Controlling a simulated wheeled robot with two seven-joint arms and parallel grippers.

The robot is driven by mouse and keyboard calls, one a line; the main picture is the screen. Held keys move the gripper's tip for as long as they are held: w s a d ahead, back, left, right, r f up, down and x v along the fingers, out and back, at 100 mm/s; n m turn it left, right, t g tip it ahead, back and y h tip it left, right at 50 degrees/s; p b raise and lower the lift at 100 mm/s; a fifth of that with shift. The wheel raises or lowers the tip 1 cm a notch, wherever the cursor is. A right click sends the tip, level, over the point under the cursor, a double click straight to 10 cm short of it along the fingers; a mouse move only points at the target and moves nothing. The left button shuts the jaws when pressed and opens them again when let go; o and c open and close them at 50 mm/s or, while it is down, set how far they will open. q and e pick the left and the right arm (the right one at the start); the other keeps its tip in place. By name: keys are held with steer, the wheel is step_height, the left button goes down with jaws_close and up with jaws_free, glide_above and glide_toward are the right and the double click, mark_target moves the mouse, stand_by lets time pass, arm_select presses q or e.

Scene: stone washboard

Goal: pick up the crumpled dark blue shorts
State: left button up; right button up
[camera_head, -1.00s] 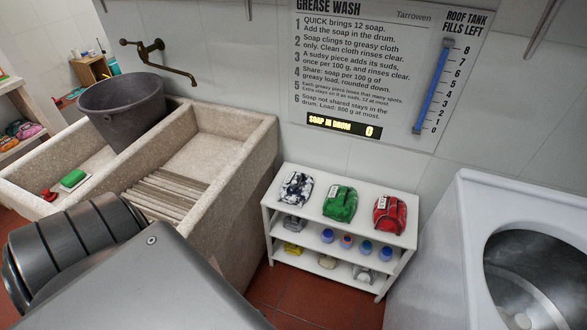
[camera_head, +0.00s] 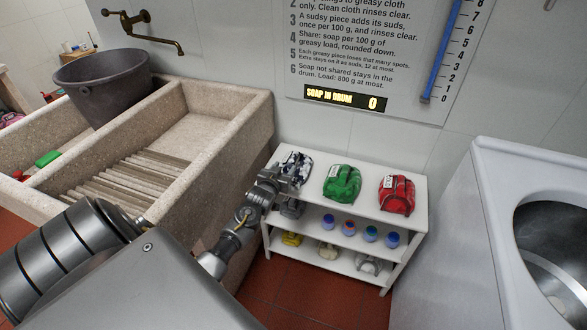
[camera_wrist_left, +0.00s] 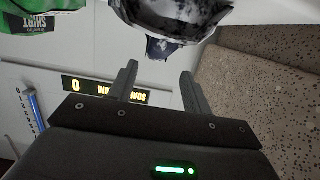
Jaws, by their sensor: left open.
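A crumpled dark blue and white cloth bundle (camera_head: 295,168) lies at the left end of the shelf's top board; I take it for the shorts. In the left wrist view, a white and dark bundle (camera_wrist_left: 175,22) shows at the top, with a dark spotted part below it. My left gripper (camera_head: 277,174) is at the bundle's left side in the head view and partly hides it. In the wrist view its two fingers (camera_wrist_left: 160,76) are apart with nothing between them, just short of the bundle. My right gripper is out of view.
A green shirt (camera_head: 342,182) and a red bundle (camera_head: 397,194) lie on the white shelf (camera_head: 372,211). Lower boards hold small bottles and cloths. A stone washboard sink (camera_head: 225,118) with a dark bucket (camera_head: 105,85) stands left, a white washer (camera_head: 480,225) right.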

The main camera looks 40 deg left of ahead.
mark_target(290, 162)
arm_select(q)
steer(key=shift+x, duration=1.05)
steer(key=shift+f, duration=0.1)
steer(key=shift+w, duration=0.3)
steer(key=x, duration=0.3)
steer(key=shift+w+d+f+b, duration=0.1)
steer(key=shift+w+b, duration=0.25)
steer(key=shift+w, duration=0.05)
steer(key=shift+w+f, duration=0.1)
steer(key=shift+w, duration=0.3)
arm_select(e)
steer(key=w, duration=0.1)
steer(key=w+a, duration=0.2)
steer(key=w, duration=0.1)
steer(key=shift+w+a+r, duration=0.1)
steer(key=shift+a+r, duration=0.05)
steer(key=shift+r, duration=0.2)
arm_select(q)
jaws_close()
